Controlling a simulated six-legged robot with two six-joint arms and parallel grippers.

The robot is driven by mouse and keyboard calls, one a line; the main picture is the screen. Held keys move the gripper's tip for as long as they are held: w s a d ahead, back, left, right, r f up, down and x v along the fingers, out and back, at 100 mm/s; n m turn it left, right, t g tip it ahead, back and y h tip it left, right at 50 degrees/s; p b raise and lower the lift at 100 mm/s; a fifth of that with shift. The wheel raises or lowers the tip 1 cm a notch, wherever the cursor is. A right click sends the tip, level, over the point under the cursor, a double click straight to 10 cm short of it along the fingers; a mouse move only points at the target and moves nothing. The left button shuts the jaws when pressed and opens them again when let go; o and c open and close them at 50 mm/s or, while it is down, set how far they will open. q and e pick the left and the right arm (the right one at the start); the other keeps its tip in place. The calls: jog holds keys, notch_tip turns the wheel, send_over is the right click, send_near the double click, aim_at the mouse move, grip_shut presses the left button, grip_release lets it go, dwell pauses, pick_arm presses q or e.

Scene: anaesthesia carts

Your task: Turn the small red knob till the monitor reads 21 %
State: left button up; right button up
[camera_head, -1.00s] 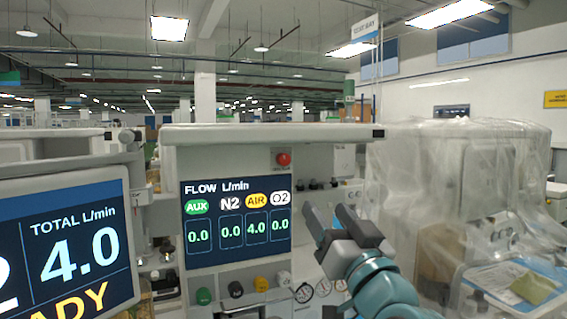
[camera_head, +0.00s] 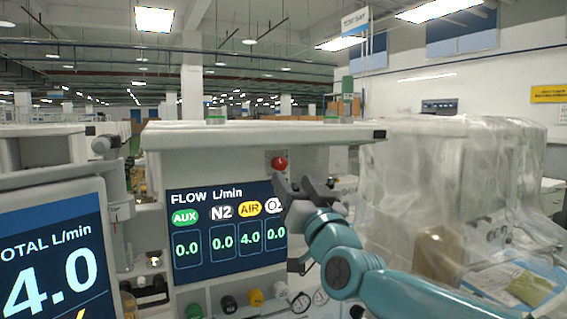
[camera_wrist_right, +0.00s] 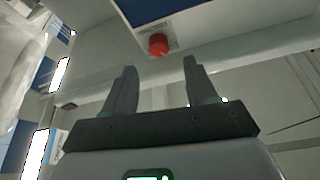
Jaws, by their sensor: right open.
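The small red knob (camera_head: 279,163) sits on the pale upper panel of the cart, above the flow display (camera_head: 228,229). My right gripper (camera_head: 293,184) is open and empty, just below and slightly right of the knob in the head view. In the right wrist view the red knob (camera_wrist_right: 158,44) lies beyond the gap between the open fingers (camera_wrist_right: 160,68), apart from them. The monitor (camera_head: 55,255) at the lower left shows TOTAL L/min 4.0; its percent reading is out of view. The flow display reads 4.0 under AIR and 0.0 under AUX and N2. My left gripper is not in view.
Coloured knobs (camera_head: 255,298) and round gauges sit below the flow display. A plastic-covered cart (camera_head: 440,190) stands close on the right. The cart's top shelf (camera_head: 250,134) overhangs the red knob's panel.

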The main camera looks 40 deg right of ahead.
aim_at(282, 164)
jog(key=p+x, duration=0.1)
jog(key=x, duration=0.4)
jog(key=shift+s, duration=0.1)
jog(key=shift+w+d+r, duration=0.15)
jog(key=shift+w+d, duration=0.15)
jog(key=shift+w, duration=0.35)
jog(key=shift+s, duration=0.1)
